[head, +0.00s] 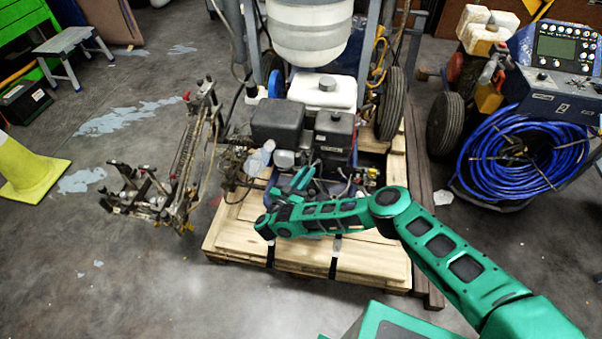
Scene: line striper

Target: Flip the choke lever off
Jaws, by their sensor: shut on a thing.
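The line striper's engine (333,133), with black covers and a white tank (322,92), stands on a wooden pallet (300,254). My green gripper (302,176) reaches in from the right, low at the front of the engine. Its fingers point up and away, toward the engine's lower front. It appears shut on a small part there, which I take to be the choke lever. The lever itself is too small and too hidden by the fingers to make out, so I cannot tell its position.
A striper arm with rods (180,170) juts out left of the engine. Black wheels (391,104) and a white hopper (307,30) stand behind. A blue hose coil (520,155) lies at the right, a yellow-green cone (28,170) at the left. The front left floor is clear.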

